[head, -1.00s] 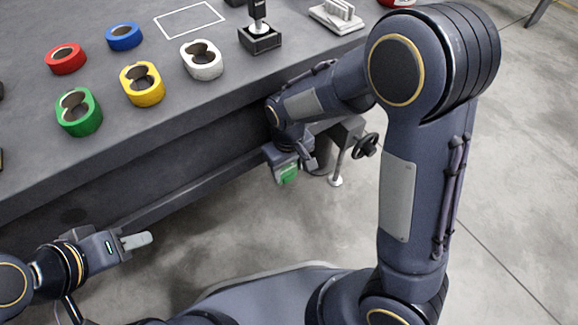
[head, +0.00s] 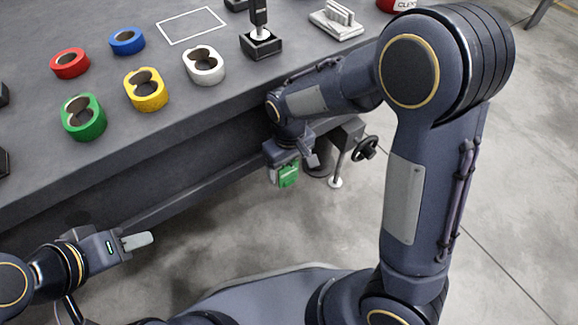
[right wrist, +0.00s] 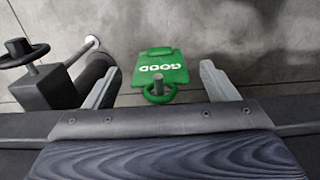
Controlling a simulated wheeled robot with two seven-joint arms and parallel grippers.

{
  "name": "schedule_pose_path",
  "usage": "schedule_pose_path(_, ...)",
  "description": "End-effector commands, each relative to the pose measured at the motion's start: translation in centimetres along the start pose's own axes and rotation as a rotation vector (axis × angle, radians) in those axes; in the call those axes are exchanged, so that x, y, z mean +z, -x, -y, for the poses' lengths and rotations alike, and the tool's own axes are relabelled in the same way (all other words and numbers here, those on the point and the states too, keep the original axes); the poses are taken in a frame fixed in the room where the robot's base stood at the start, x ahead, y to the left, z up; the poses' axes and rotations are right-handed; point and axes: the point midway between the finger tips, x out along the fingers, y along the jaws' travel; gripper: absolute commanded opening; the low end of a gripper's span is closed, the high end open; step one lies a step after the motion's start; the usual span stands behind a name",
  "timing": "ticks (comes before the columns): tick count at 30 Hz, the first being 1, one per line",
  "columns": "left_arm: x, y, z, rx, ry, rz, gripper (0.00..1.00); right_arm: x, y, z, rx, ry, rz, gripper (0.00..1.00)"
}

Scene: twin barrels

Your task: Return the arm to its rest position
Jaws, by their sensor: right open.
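My right gripper (head: 300,162) hangs low beside the front edge of the table, pointing downward. In the right wrist view my right gripper (right wrist: 155,78) has its two grey fingers wide apart. A green tag marked "GOOD" (right wrist: 162,68) with a ring around a short peg shows between and beyond the fingers, with gaps on both sides. Its green also shows just below the gripper in the head view (head: 289,176). My left gripper (head: 138,241) is at the lower left, clear of the table; its finger gap cannot be made out.
The grey table (head: 120,180) holds red (head: 70,63), blue (head: 127,41), green (head: 84,117), yellow (head: 146,89) and white (head: 204,66) holders. A black-handled tool stands in a block (head: 261,43). A handwheel (head: 366,148) sits right of my right gripper. Open floor lies below.

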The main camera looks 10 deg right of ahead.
Motion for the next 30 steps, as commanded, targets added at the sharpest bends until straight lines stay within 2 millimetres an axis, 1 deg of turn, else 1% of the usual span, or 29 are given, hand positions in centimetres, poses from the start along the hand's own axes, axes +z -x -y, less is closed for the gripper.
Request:
schedule_pose_path(1, -0.4, 0.9, -0.4, 0.000, 0.000, 0.000, 0.36, -0.1, 1.6, 0.0, -0.001, 0.000, -0.003, 0.79)
schedule_pose_path(3, -0.7, 1.4, -0.6, 0.000, 0.000, 0.000, 0.36, -0.1, 2.8, 0.0, -0.001, -0.001, -0.004, 0.79)
schedule_pose_path(6, -1.0, 1.9, -0.9, 0.000, 0.000, 0.000, 0.36, -0.1, 4.2, 0.0, 0.000, -0.001, -0.002, 0.79)
schedule_pose_path(9, -1.1, 2.2, -1.0, 0.000, 0.000, 0.000, 0.36, 0.0, 5.1, 0.0, 0.000, -0.001, 0.000, 0.79)
schedule_pose_path(12, -1.1, 2.3, -1.0, 0.000, 0.000, 0.000, 0.36, 0.0, 5.4, 0.0, 0.001, 0.000, 0.000, 0.79)
schedule_pose_path(19, -1.1, 2.2, -1.0, 0.000, 0.000, 0.000, 0.36, 0.1, 5.5, -0.1, -0.002, -0.003, -0.001, 0.79)
schedule_pose_path(22, -1.1, 2.2, -1.0, 0.000, 0.000, 0.000, 0.36, 0.5, 6.1, -0.4, -0.025, -0.021, -0.014, 0.79)
schedule_pose_path(23, -1.1, 2.2, -1.0, 0.000, 0.000, 0.000, 0.36, 0.8, 6.4, -0.6, -0.039, -0.032, -0.020, 0.79)
schedule_pose_path(26, -1.1, 2.2, -1.0, 0.000, 0.000, 0.000, 0.36, 2.5, 8.1, -1.5, -0.104, -0.086, -0.059, 0.79)
schedule_pose_path(29, -1.1, 2.2, -1.0, 0.000, 0.000, 0.000, 0.36, 5.3, 10.5, -2.7, -0.189, -0.163, -0.126, 0.79)
schedule_pose_path(30, -1.1, 2.2, -1.0, 0.000, 0.000, 0.000, 0.36, 6.5, 11.4, -3.0, -0.218, -0.192, -0.156, 0.79)
